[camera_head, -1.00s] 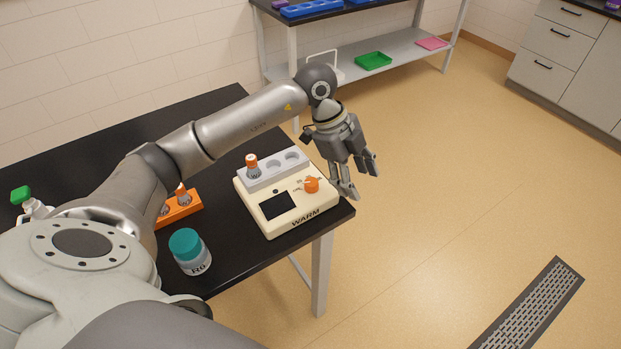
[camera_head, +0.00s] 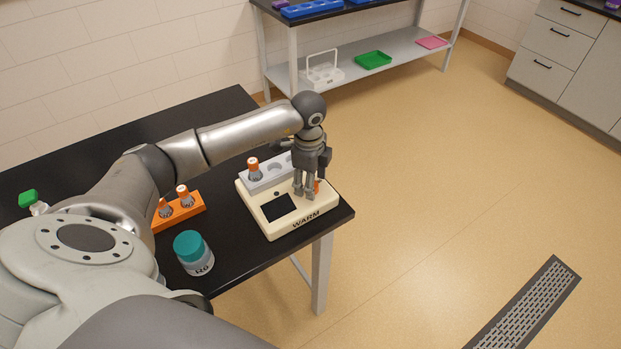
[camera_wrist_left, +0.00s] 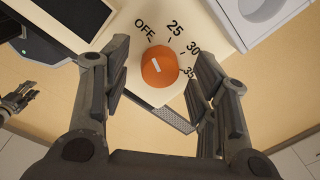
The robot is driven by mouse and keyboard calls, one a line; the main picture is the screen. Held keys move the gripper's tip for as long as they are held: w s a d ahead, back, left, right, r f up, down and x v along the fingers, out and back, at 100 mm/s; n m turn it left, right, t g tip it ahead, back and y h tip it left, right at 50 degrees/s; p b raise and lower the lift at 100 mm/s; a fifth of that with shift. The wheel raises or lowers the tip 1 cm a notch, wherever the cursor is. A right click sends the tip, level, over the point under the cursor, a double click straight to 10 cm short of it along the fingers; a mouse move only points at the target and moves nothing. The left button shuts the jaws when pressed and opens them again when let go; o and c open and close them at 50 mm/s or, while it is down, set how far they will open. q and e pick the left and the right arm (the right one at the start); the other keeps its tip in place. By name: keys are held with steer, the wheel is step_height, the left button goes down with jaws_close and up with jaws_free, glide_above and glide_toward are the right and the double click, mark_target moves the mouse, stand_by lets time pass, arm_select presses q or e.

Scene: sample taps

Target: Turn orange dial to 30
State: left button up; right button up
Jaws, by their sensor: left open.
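The orange dial (camera_wrist_left: 160,68) sits on the cream WARM device (camera_head: 261,211), with the marks OFF, 25, 30 and 35 printed around it in the left wrist view. The dial's short white line slants toward the OFF side. In the head view the dial (camera_head: 317,186) is mostly hidden behind my left gripper (camera_head: 305,195). My left gripper (camera_wrist_left: 150,75) is open, with one finger on each side of the dial and a visible gap to both. A dark gripper, seemingly my right one (camera_wrist_left: 15,102), shows small at the left edge of the wrist view.
An orange-capped vial (camera_head: 253,168) stands in the device's grey block. The device's dark screen (camera_head: 278,207) is left of the dial. An orange rack (camera_head: 180,212) with capped vials and a teal-lidded jar (camera_head: 193,251) stand on the black table (camera_head: 90,150).

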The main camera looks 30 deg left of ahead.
arm_select(q)
steer(key=shift+f, duration=0.45)
steer(key=shift+c, duration=0.2)
steer(key=c, duration=1)
steer(key=shift+o, duration=0.2)
